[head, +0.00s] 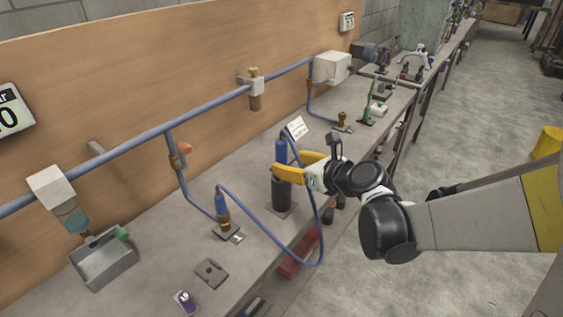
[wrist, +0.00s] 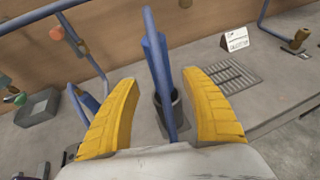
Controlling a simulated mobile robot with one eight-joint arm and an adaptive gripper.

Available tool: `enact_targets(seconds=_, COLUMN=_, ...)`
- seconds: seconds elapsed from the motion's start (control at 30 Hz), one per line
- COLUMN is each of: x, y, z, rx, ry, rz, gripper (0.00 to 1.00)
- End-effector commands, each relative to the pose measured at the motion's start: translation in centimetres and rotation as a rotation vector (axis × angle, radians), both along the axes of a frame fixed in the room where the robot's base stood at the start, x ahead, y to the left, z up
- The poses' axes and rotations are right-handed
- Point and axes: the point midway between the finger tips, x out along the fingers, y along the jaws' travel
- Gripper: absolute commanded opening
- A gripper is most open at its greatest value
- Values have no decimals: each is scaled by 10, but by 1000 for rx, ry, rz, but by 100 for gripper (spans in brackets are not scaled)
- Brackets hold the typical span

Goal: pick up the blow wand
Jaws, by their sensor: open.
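The blow wand (head: 281,151) is blue and stands upright in a dark cylindrical holder (head: 282,195) on the bench. A blue hose runs from it. My gripper (head: 289,167) is at the wand, with its yellow fingers level with the wand's lower part. In the wrist view the wand (wrist: 156,62) rises between the two open yellow fingers (wrist: 160,98), with a gap on each side. The hose passes close in front of it. The holder (wrist: 176,108) shows partly behind the wand and hose.
A blue pipe (head: 135,150) runs along the wooden back panel. The hose (head: 262,222) loops from a bench fitting (head: 222,210) over the bench's front edge. A white card (head: 297,128) stands behind the wand. A metal tray (head: 103,262) sits at the left.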

Motion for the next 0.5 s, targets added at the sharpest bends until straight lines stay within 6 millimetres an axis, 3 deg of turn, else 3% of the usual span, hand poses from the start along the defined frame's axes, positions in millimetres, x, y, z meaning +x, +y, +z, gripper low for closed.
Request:
enact_targets(seconds=0.3, x=34, y=23, z=-20, rx=-1, ry=-1, rz=2, gripper=55)
enact_targets(seconds=0.5, x=35, y=23, z=-19, rx=-1, ry=-1, rz=0, gripper=55)
